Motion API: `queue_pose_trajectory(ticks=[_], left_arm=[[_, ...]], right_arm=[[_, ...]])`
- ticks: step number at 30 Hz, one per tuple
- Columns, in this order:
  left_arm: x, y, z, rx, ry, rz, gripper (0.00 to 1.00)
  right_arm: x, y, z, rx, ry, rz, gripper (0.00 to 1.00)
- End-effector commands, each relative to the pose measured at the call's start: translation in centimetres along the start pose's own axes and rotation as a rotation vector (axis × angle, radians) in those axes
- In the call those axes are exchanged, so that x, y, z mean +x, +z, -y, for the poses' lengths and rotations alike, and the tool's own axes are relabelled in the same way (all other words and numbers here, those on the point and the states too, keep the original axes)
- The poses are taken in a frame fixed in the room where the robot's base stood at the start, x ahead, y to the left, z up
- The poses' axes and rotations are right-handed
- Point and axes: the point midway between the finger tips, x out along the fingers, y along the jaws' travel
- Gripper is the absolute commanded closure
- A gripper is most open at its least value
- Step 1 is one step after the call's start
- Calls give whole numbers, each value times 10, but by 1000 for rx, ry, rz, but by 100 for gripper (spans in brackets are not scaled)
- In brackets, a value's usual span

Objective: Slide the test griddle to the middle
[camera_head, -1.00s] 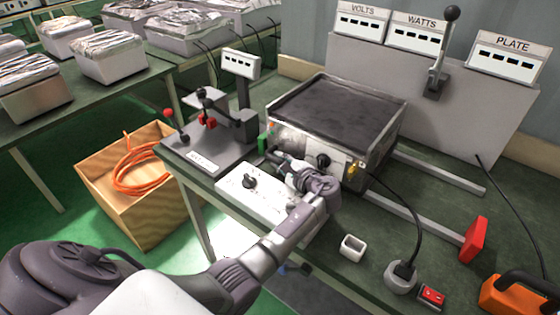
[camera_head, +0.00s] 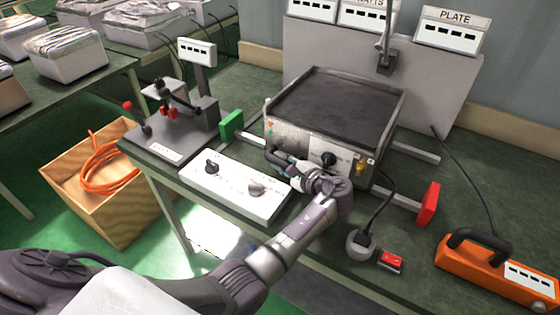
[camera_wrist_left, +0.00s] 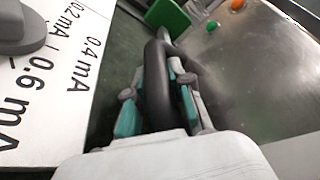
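The test griddle (camera_head: 335,105), a metal box with a dark flat top, sits on two rails on the green bench. A green stop block (camera_head: 230,125) is at the left, with a gap between it and the griddle. A red stop block (camera_head: 428,203) is at the right end of the front rail, also apart from the griddle. My left gripper (camera_head: 286,164) is at the griddle's front left. In the left wrist view its teal-padded fingers lie on both sides of the black handle (camera_wrist_left: 157,80) and appear closed on it. My right gripper is in neither view.
A white panel with dials (camera_head: 235,187) lies just left of my left gripper. A black plug (camera_head: 361,240), its cable and a red switch (camera_head: 391,260) are in front of the griddle. An orange device (camera_head: 497,270) stands at the right. An upright panel with meters (camera_head: 450,95) is behind.

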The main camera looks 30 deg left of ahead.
Motion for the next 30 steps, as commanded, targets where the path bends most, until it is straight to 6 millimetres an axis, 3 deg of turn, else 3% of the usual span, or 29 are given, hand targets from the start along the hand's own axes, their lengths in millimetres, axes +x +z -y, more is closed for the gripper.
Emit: queue_pose_trajectory(ticks=[11, 14, 20, 22, 27, 29, 30], left_arm=[[0, 1, 1, 0, -1, 0, 67], [-2, 5, 8, -2, -1, 0, 67], [-10, 25, 43, -10, -9, 2, 67], [-14, 32, 57, -12, -13, 1, 61], [-20, 46, 80, -8, -17, -2, 35], [-22, 49, 84, -7, -15, -3, 61], [-22, 50, 86, -5, -13, -2, 67]], right_arm=[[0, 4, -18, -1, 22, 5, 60], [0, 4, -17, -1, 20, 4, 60], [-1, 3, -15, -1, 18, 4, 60], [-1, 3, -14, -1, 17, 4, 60], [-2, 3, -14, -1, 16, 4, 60], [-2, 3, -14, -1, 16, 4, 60], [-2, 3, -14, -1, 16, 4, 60]])
